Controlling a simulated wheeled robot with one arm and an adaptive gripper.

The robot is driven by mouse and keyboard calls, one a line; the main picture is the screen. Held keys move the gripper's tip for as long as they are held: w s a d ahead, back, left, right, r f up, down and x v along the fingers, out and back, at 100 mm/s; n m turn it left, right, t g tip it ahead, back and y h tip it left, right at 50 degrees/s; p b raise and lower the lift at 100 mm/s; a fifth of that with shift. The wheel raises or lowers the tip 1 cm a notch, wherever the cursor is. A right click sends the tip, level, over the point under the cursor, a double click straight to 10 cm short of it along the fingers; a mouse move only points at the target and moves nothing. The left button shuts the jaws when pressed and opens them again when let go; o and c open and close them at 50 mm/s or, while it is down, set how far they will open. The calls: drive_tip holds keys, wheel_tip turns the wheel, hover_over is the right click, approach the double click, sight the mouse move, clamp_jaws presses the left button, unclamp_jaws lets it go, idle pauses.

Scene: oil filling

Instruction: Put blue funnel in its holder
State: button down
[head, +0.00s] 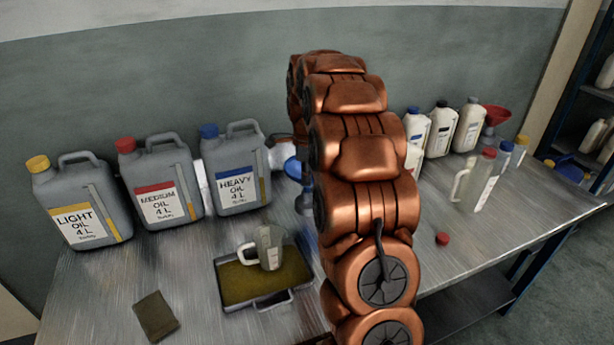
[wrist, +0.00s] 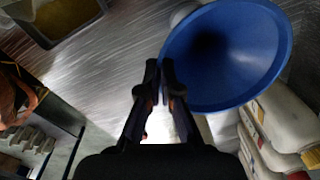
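The blue funnel (wrist: 235,40) fills the upper right of the wrist view, its wide mouth facing the camera. My gripper (wrist: 159,68) has its two fingers close together at the funnel's left rim. One finger overlaps the inside of the rim and the other is outside, so it looks shut on the rim. In the head view my copper arm hides the gripper and most of the funnel. Some blue shows at the arm's left edge, but I cannot tell which part it is. I cannot make out the blue funnel's holder.
Light (head: 80,205), medium (head: 160,180) and heavy oil cans (head: 236,170) stand at the back left. A measuring jug (head: 270,247) stands in a tray (head: 235,290). White bottles (head: 441,130), a red funnel (head: 497,115) and a red cap (head: 442,239) are at right.

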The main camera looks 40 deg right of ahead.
drive_tip(key=shift+f+b, duration=0.35)
drive_tip(key=shift+f, duration=0.4)
drive_tip(key=c, duration=1.2)
unclamp_jaws()
drive_tip(key=shift+c, duration=0.2)
drive_tip(key=shift+r, duration=0.15)
wheel_tip(320, 180, up, 12)
drive_tip(key=shift+s+a, duration=0.15)
drive_tip(key=shift+s, duration=0.1)
